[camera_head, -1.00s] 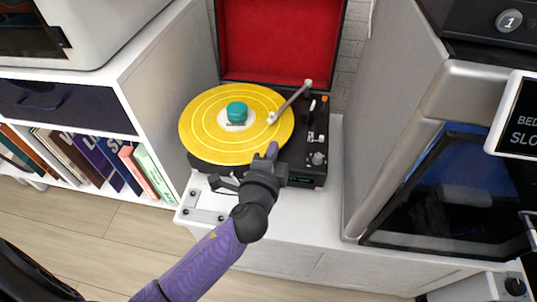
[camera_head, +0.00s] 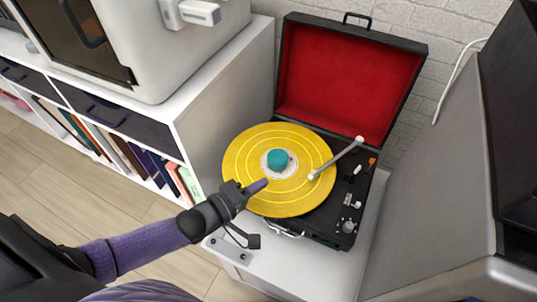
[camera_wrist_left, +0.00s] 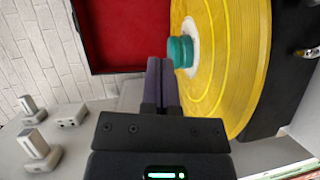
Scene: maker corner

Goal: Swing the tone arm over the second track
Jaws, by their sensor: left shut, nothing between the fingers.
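The record player (camera_head: 340,222) is a black case with its red-lined lid (camera_head: 345,85) standing open. A yellow record (camera_head: 250,150) with ring-shaped tracks lies on it, with a teal knob (camera_head: 278,160) at its centre. The pale tone arm (camera_head: 338,157) runs from its pivot at the upper right to a head over the record's right part. My left gripper (camera_head: 264,184) is shut and empty, over or near the record's lower left part, apart from the tone arm. In the left wrist view its fingers (camera_wrist_left: 161,85) point towards the teal knob (camera_wrist_left: 181,52). My right gripper is not in view.
A white shelf (camera_head: 215,95) with books and a pale machine (camera_head: 190,50) stands at the left. A large grey cabinet (camera_head: 440,180) stands close at the right.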

